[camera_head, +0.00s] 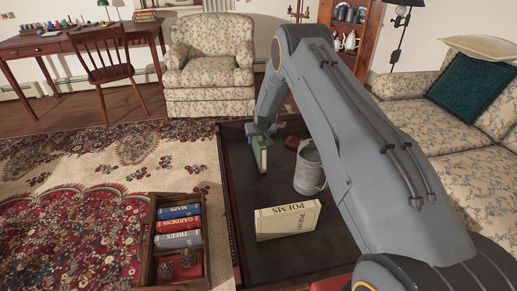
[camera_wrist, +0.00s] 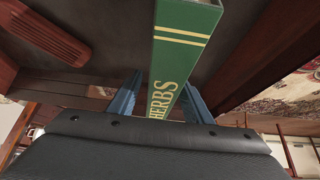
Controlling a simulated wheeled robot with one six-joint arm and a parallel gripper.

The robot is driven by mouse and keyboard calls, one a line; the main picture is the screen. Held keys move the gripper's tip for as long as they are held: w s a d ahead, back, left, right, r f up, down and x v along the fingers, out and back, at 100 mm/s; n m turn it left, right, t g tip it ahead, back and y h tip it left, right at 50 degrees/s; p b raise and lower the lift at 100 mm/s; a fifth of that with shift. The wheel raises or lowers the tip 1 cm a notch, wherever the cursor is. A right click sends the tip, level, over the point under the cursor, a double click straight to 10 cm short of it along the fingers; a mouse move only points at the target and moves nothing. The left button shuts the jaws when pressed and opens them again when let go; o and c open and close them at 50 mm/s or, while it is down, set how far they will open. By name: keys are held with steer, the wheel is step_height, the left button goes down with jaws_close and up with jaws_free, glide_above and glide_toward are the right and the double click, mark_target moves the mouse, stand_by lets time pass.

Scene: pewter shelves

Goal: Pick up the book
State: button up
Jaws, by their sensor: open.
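A green book lettered HERBS (camera_head: 260,153) stands upright near the left side of a dark, rimmed low table (camera_head: 262,257). The wrist view shows its green spine with gold bands (camera_wrist: 184,55) running down between the fingers. My gripper (camera_head: 262,130) is at the top of this book. In the wrist view my blue fingers (camera_wrist: 160,100) are apart, one on each side of the spine. I cannot tell whether either finger touches it. A cream book lettered POEMS (camera_head: 286,220) also stands on the table, nearer to me.
A grey metal pitcher (camera_head: 308,170) stands right of the green book. A reddish-brown object (camera_head: 293,143) lies behind it, partly hidden by my arm. A wooden crate (camera_head: 151,235) left of the table holds several books and pinecones. A sofa (camera_head: 455,135) and armchair (camera_head: 210,65) stand around.

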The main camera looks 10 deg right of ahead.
jaws_close()
steer(key=shift+w, duration=0.1)
steer(key=shift+r, duration=0.1)
stand_by(0.3)
